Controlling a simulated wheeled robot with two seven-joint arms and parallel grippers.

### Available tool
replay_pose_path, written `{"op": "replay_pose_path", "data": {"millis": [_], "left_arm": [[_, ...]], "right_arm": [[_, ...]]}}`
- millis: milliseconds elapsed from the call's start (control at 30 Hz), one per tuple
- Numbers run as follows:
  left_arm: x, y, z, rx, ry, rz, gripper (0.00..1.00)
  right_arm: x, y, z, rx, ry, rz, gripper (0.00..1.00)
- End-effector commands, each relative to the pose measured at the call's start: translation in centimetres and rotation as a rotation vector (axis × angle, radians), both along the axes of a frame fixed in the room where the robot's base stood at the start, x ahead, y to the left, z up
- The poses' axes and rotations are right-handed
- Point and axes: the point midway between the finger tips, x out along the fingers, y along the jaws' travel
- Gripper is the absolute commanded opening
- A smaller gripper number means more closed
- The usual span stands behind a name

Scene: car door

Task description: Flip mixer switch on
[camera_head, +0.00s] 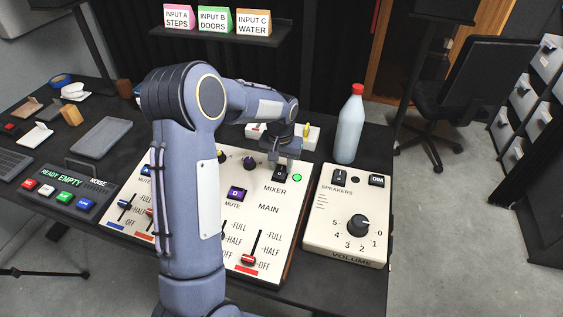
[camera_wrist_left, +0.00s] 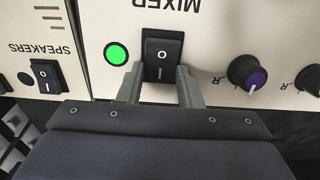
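The mixer switch (camera_head: 280,173) is a black rocker above the MIXER label on the cream mixer panel (camera_head: 268,218). A round green light (camera_head: 297,177) beside it is lit bright. My left gripper (camera_head: 285,156) is at the switch's far edge. In the left wrist view, the switch (camera_wrist_left: 162,60) shows its O and I marks, with the I end nearer the gripper. The fingers of my left gripper (camera_wrist_left: 159,86) are apart, one on each side of the I end, with nothing held. I cannot tell whether they touch the switch. My right gripper is out of view.
A speakers and volume box (camera_head: 345,215) stands right of the mixer, with a red-capped bottle (camera_head: 349,125) behind it. A button box (camera_head: 62,190) sits at the left. A purple knob (camera_wrist_left: 248,72) is close beside the fingers. My left arm hides part of the mixer.

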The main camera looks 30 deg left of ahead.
Motion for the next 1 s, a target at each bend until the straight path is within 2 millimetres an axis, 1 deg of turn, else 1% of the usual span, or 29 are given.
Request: {"op": "replay_pose_path", "data": {"millis": [33,133,367,467,567,800,900,1000], "left_arm": [[0.0,0.0,0.0,0.0,-0.001,0.0,0.39],[0.0,0.0,0.0,0.0,-0.001,0.0,0.52],[0.0,0.0,0.0,0.0,-0.001,0.0,0.53],[0.0,0.0,0.3,0.0,-0.002,0.0,0.53],[0.0,0.0,1.4,0.001,-0.006,0.0,0.53],[-0.3,-0.1,5.6,0.0,-0.005,-0.001,0.53],[-0.4,-0.1,6.8,0.0,-0.003,0.0,0.53],[-0.4,-0.1,7.6,-0.001,-0.002,0.0,0.53]], "right_arm": [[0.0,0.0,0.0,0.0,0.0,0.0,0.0],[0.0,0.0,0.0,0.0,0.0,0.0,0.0],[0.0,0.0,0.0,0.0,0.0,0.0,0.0],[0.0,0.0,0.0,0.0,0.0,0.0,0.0],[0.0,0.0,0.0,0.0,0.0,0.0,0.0],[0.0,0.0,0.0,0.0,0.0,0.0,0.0],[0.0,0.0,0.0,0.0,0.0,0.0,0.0],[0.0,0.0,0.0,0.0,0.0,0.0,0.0]]}}
